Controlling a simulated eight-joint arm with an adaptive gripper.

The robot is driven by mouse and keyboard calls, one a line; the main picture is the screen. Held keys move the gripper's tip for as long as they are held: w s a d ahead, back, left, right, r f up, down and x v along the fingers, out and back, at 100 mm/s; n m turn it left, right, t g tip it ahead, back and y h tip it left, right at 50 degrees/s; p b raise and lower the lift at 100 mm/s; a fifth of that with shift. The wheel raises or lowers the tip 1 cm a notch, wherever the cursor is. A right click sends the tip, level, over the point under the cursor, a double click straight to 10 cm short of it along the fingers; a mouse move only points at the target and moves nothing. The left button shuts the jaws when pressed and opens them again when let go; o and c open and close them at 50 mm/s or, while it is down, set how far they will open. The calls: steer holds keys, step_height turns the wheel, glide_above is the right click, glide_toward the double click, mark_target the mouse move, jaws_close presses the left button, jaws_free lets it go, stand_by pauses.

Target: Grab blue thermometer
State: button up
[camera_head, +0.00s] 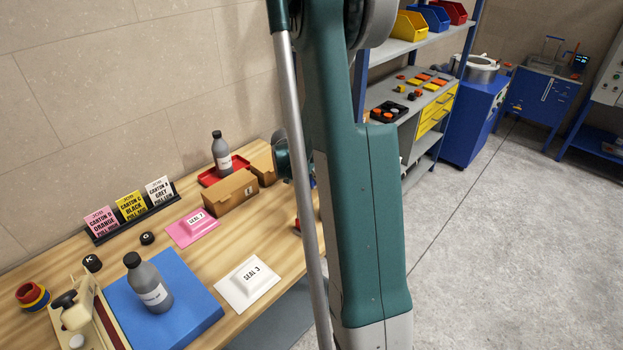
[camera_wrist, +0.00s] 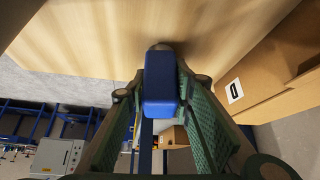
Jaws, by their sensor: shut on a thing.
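The blue thermometer (camera_wrist: 161,88) shows in the wrist view as a blue block with a rounded edge, between the fingers of my gripper (camera_wrist: 160,100). The green ribbed fingers are shut on it. Its far end is close to the wooden table top (camera_wrist: 110,40); I cannot tell whether it touches. In the head view my green arm stands in front, and the thermometer and fingertips are hidden behind it.
A cardboard box (camera_wrist: 268,65) stands close on the right in the wrist view. In the head view the table holds a carton (camera_head: 231,193), a bottle on a red tray (camera_head: 208,179), a bottle (camera_head: 149,287) on a blue mat (camera_head: 196,316), and a white SEAL 3 card (camera_head: 248,283).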

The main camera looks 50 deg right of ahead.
steer(key=shift+r, duration=0.1)
steer(key=shift+r+p, duration=0.35)
steer(key=shift+r, duration=4.55)
